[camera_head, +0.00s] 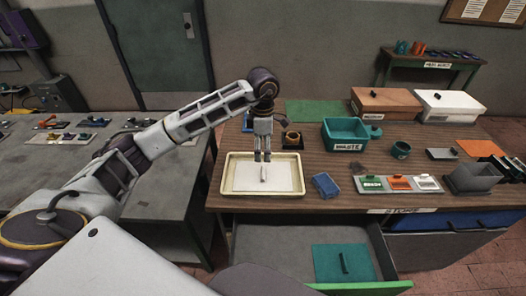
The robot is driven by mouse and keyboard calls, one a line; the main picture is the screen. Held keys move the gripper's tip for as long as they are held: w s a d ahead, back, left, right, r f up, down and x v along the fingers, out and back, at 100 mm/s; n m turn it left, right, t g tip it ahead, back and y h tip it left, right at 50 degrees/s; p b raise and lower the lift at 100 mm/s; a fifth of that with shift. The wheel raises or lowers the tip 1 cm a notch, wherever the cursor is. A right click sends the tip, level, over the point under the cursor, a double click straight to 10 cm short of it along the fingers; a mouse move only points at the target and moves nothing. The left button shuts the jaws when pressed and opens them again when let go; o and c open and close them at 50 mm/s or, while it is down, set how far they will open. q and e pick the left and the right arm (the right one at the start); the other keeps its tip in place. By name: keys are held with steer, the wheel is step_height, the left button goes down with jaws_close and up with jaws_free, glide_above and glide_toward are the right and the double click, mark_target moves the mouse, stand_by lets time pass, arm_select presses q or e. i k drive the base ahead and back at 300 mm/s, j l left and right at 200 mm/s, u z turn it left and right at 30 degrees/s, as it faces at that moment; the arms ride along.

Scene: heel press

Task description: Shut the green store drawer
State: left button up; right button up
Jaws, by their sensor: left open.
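The green store drawer (285,241) stands pulled out below the front edge of the wooden bench. Its grey inside shows, with a green front rim (362,286) at the bottom of the view. A teal panel with a dark handle-like bar (343,263) lies in it. The lower front of the drawer is cut off by the picture's edge. My left gripper (262,157) points down over the cream tray on the bench, behind and above the drawer. It is open, apart from the drawer; whether it touches the pale piece (263,174) in the tray I cannot tell. My right gripper does not show.
The cream tray (226,180), a blue block (326,186), a teal waste bin (345,133) and a labelled strip with coloured pads (399,184) stand on the bench (300,203). A blue-fronted drawer (450,222) is at right. A grey table (150,190) stands left.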

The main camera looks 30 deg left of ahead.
mark_target(281, 242)
steer(key=k+j, duration=0.25)
steer(key=k, duration=0.2)
steer(key=k+j, duration=0.25)
steer(key=k, duration=0.2)
steer(key=k+j, duration=0.25)
steer(key=k, duration=0.25)
